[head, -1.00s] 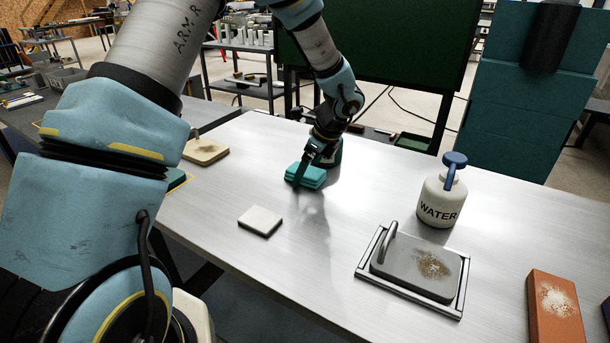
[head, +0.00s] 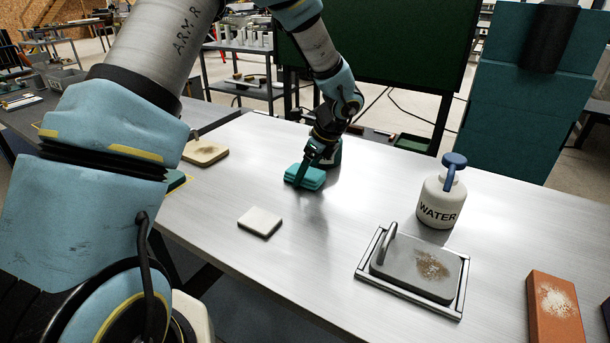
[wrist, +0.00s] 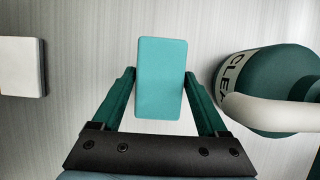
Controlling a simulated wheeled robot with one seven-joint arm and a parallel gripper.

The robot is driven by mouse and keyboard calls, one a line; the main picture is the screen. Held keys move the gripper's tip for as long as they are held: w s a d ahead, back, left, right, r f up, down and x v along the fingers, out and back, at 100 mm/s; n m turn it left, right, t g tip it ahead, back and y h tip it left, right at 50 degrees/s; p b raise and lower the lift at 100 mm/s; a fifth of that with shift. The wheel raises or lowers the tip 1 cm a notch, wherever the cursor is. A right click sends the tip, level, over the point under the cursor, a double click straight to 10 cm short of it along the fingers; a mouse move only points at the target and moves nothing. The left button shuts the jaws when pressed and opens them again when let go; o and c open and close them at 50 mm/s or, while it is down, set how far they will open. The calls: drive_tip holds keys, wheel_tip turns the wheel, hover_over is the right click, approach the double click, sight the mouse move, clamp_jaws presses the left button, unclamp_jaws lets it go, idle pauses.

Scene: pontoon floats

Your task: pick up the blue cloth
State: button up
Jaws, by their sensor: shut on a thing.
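The blue cloth (head: 313,182) is a folded teal block on the far middle part of the metal table. My gripper (head: 303,172) points down at it, with its fingers around the cloth. In the wrist view, the cloth (wrist: 161,65) stands between the two green fingers of my gripper (wrist: 160,80), which are shut on its long sides. I cannot tell whether the cloth touches the table or hangs just above it.
A green bottle (wrist: 265,90) with a pale handle stands close on the right in the wrist view. A white pad (head: 260,221) lies nearer. A water bottle (head: 440,202), a grey stone in a frame (head: 420,270) and an orange brick (head: 556,310) stand to the right.

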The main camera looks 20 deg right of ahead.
drive_tip(key=shift+r, duration=0.15)
drive_tip(key=shift+r, duration=0.6)
wheel_tip(320, 180, up, 3)
drive_tip(key=shift+f+b, duration=0.2)
drive_tip(key=shift+b, duration=0.45)
drive_tip(key=s+d+b, duration=0.1)
drive_tip(key=s+d, duration=0.2)
drive_tip(key=s, duration=0.1)
drive_tip(key=s+d+b, duration=0.1)
drive_tip(key=s+d, duration=0.3)
drive_tip(key=s, duration=0.1)
drive_tip(key=s+d+b, duration=0.2)
drive_tip(key=s+d, duration=0.2)
drive_tip(key=s, duration=0.1)
drive_tip(key=shift+d, duration=0.15)
drive_tip(key=o, duration=0.8)
drive_tip(key=c, duration=0.6)
